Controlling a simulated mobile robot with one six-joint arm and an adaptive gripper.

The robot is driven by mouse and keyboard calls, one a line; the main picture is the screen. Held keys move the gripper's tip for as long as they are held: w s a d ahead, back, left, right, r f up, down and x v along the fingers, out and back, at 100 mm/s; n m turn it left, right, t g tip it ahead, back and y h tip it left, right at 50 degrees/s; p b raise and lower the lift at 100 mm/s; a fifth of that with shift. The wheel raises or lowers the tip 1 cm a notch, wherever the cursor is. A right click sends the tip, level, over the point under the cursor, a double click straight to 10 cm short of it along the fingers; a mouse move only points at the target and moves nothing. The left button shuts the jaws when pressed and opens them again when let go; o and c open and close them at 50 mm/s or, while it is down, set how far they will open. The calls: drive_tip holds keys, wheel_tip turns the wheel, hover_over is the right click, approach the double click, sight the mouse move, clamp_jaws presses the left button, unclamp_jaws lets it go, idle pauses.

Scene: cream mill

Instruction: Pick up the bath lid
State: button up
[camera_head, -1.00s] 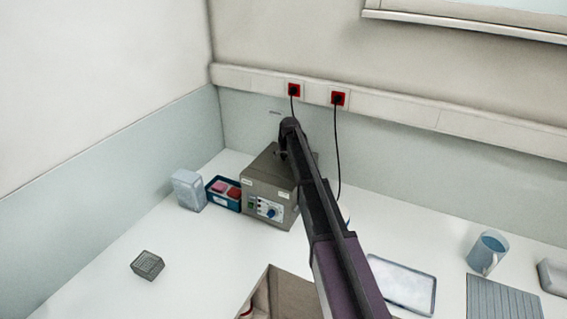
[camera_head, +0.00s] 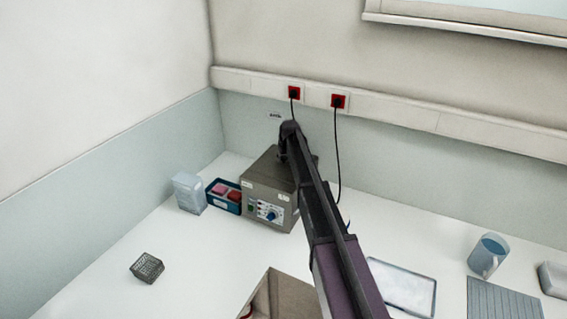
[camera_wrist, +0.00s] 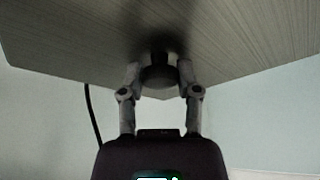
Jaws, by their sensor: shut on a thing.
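The bath (camera_head: 265,190) is a grey metal box with a blue dial and small labels on its front, at the back of the bench in the head view. Its flat grey lid (camera_head: 262,166) shows at the top; I see no clear gap between lid and bath. In the wrist view the lid (camera_wrist: 75,45) is a brushed metal plate with a dark round knob (camera_wrist: 159,82). My gripper (camera_wrist: 159,72) is shut on this knob, one finger on each side. In the head view my arm hides the bath's right side and most of the knob.
A blue tray (camera_head: 229,206) with pink and red items and a pale container (camera_head: 187,192) stand left of the bath. A small dark rack (camera_head: 147,267), an open box (camera_head: 285,292), a white tray (camera_head: 405,287) and a mug (camera_head: 488,256) stand forward. Cables hang behind.

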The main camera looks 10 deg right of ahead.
sight(284, 157)
drive_tip(key=shift+r, duration=0.15)
wheel_tip(284, 157, up, 4)
drive_tip(key=p, duration=0.4)
drive_tip(key=shift+f, duration=0.2)
drive_tip(key=s, duration=1)
drive_tip(key=s+r+p, duration=0.1)
drive_tip(key=s, duration=0.5)
drive_tip(key=shift+d, duration=0.25)
drive_tip(key=shift+r, duration=0.15)
drive_tip(key=shift+r+p, duration=0.9)
drive_tip(key=shift+p, duration=0.15)
drive_tip(key=shift+s+f, duration=0.1)
drive_tip(key=shift+s, duration=0.05)
